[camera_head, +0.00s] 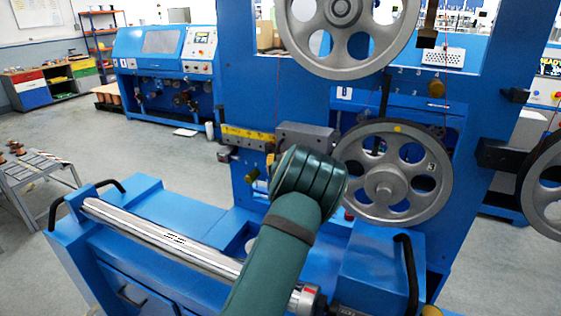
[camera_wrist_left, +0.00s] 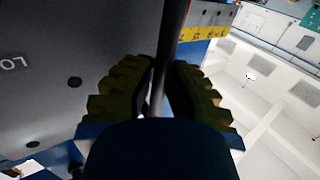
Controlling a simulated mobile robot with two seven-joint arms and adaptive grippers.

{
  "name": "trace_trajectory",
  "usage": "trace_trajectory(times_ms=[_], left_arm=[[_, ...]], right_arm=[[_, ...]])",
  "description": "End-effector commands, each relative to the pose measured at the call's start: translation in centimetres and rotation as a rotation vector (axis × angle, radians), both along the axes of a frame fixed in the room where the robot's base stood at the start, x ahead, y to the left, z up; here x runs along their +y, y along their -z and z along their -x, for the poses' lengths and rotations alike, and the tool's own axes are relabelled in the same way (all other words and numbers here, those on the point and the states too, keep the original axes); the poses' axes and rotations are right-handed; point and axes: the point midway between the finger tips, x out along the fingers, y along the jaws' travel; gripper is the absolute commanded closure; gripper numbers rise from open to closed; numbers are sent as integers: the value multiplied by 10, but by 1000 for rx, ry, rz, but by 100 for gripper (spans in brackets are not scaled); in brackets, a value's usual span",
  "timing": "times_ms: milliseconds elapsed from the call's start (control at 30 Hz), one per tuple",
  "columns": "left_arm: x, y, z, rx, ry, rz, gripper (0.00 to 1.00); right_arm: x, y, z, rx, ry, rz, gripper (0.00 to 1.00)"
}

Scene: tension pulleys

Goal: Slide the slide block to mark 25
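The slide block (camera_head: 306,136) is a grey block at the right end of the yellow scale (camera_head: 246,136) on the blue machine. My left arm rises from below, and its thick wrist stands just in front of the block, hiding its lower part and the left gripper in the head view. In the left wrist view, my left gripper (camera_wrist_left: 164,72) has its ridged fingers closed in on both sides of a dark rod (camera_wrist_left: 172,30). A large grey face with partly cut-off lettering fills the left there; the yellow scale (camera_wrist_left: 207,33) shows beyond. The scale's numbers are too small to read.
A large spoked wheel (camera_head: 438,187) stands close right of the block, and another wheel (camera_head: 344,62) is above. A shiny roller (camera_head: 165,240) lies across the blue base at front left. Open floor lies left of the machine.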

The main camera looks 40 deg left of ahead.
Motion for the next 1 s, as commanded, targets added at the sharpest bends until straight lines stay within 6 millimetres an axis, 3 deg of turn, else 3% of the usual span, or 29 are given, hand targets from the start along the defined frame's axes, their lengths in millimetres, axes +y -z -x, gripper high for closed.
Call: trace_trajectory(times_ms=[33, 67, 100, 533, 1000], left_arm=[[1, 4, 2, 7, -3, 5, 70], [0, 4, 2, 6, -3, 4, 60], [0, 3, 1, 6, -2, 3, 57], [-8, 1, 5, 1, 2, 1, 57], [-70, 1, 63, 3, 2, 3, 57]], right_arm=[[0, 0, 0, 0, 0, 0, 53], [0, 0, 0, 0, 0, 0, 53], [0, 0, 0, 0, 0, 0, 53], [0, 0, 0, -1, 0, 0, 53], [0, 0, 0, -1, 0, 0, 53]])
